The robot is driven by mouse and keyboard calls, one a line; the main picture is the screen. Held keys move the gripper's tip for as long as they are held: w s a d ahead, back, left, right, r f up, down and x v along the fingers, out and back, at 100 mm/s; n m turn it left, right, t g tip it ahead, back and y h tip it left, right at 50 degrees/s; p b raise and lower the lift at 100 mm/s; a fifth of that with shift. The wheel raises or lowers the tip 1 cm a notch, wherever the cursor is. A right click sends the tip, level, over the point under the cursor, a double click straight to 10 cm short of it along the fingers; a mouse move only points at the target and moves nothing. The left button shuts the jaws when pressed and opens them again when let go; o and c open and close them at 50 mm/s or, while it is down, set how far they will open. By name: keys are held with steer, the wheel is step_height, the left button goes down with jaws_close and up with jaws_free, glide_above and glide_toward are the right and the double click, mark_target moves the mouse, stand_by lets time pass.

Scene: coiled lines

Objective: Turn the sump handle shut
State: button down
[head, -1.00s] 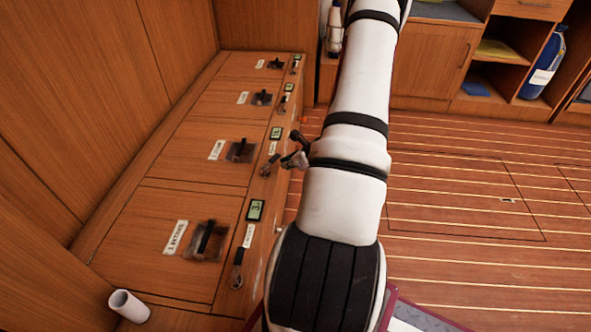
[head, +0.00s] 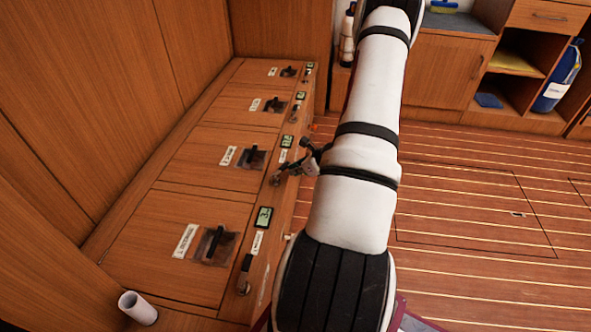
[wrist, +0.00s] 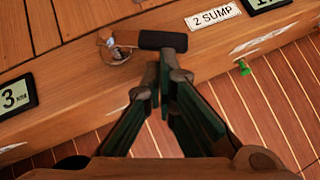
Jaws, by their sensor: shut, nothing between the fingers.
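The sump handle is a lever with a black grip (wrist: 163,40) on a metal pivot (wrist: 117,48), beside the white "2 SUMP" label (wrist: 212,15). In the wrist view the lever lies nearly level, its grip pointing right from the pivot. My gripper (wrist: 167,72) is shut and empty. Its fingertips are just below the grip in the picture, very close to it; I cannot tell whether they touch. In the head view the handle's pivot (head: 276,180) shows at the bench's front edge, with my gripper (head: 306,160) beside it, partly hidden by my arm.
Other levers sit along the bench edge, the nearest one (head: 245,274) by its display (head: 263,217). A white tube (head: 137,307) stands at the near left. A green pin (wrist: 243,68) is on the bench front. The striped floor (head: 460,220) is clear.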

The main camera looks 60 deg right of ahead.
steer(key=shift+w+d+n+y+p, duration=0.2)
steer(key=shift+n+y+p, duration=0.1)
steer(key=shift+p, duration=0.15)
steer(key=w+n+y+p, duration=0.1)
steer(key=w+d+n+y, duration=0.1)
steer(key=n, duration=0.1)
steer(key=shift+w+d+p, duration=0.1)
steer(key=shift+d+p, duration=0.05)
steer(key=shift+p, duration=0.2)
stand_by(0.7)
